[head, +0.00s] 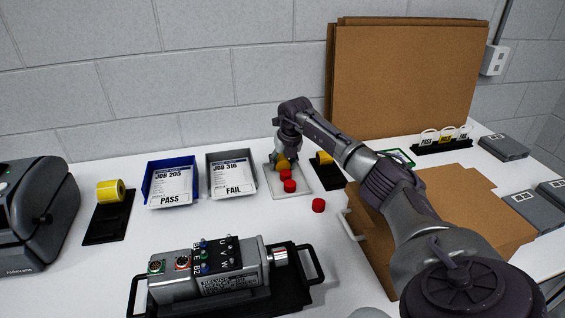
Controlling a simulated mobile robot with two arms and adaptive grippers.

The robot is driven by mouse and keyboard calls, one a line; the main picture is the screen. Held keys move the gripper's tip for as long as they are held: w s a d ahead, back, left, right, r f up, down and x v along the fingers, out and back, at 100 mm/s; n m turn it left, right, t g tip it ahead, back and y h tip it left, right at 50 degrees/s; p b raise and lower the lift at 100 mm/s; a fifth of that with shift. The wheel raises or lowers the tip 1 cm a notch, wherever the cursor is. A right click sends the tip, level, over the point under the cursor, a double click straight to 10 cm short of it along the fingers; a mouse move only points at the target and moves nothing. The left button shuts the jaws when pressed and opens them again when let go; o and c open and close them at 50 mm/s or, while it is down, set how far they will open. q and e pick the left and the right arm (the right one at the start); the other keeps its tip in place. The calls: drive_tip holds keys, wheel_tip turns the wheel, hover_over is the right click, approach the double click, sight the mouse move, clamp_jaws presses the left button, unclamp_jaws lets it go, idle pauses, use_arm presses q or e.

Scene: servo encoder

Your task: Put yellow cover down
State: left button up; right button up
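A small yellow cover (282,162) shows at the tip of my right gripper (284,152), over the back part of a pale tray (277,193). The fingers are small and partly hidden by the wrist, and I cannot tell whether the cover touches the tray. Red covers (289,186) lie in the tray in front of it. Another red cover (318,205) lies on the table to the right of the tray. My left gripper does not show.
A blue PASS bin (148,200) and a grey FAIL bin (211,190) stand left of the tray. A servo unit (205,275) sits on a black handled tray in front. Flat cardboard (490,225) lies to the right, under my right arm.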

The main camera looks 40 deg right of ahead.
drive_tip(key=shift+o, duration=1.1)
drive_tip(key=shift+r, duration=0.15)
drive_tip(key=v, duration=1.2)
drive_tip(key=shift+b, duration=0.45)
drive_tip(key=shift+r, duration=0.15)
